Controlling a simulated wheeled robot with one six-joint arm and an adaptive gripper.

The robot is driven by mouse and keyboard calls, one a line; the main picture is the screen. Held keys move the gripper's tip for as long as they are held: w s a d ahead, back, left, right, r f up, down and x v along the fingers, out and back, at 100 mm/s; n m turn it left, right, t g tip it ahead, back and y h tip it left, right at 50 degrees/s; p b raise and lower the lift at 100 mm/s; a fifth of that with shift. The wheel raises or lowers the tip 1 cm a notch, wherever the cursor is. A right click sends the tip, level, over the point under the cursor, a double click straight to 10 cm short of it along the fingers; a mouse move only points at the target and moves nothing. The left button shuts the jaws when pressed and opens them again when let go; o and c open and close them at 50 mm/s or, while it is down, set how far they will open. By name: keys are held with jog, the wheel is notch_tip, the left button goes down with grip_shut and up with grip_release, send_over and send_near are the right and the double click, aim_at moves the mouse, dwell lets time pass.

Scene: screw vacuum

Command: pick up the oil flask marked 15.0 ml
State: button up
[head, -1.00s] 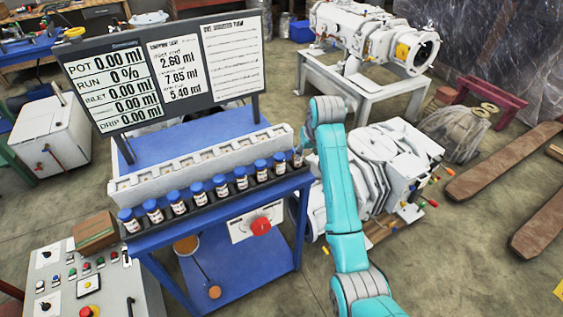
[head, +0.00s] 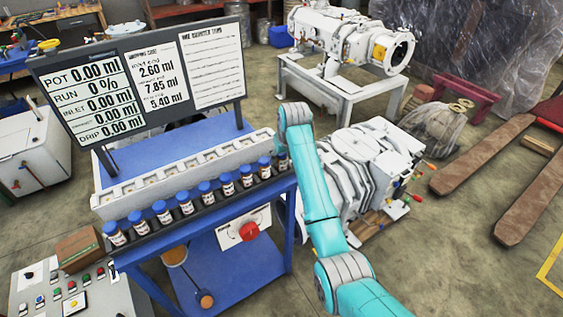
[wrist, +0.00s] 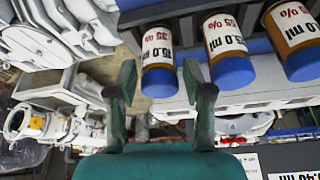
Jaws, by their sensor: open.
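A row of small amber oil flasks (head: 185,206) with blue caps and white labels stands upright along the front of the blue cart. In the wrist view, upside down, three flasks show. The left flask (wrist: 158,51) has a label that seems to read 15.0 ml; its blue cap (wrist: 159,83) appears between my fingertips. A middle flask (wrist: 226,38) and a right flask (wrist: 292,27) stand beside it; their labels are hard to read surely. My gripper (wrist: 159,78) is open and empty. In the head view my gripper is at the row's right end, mostly hidden by my arm.
A white slotted block (head: 186,176) lies behind the flasks on the blue cart (head: 285,190). A display board (head: 140,80) stands behind it. A white pump (head: 365,175) is close right of my arm. A control panel (head: 70,290) is at front left.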

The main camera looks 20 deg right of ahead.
jog(key=shift+x, duration=1.2)
jog(key=c, duration=1)
jog(key=shift+o, duration=0.2)
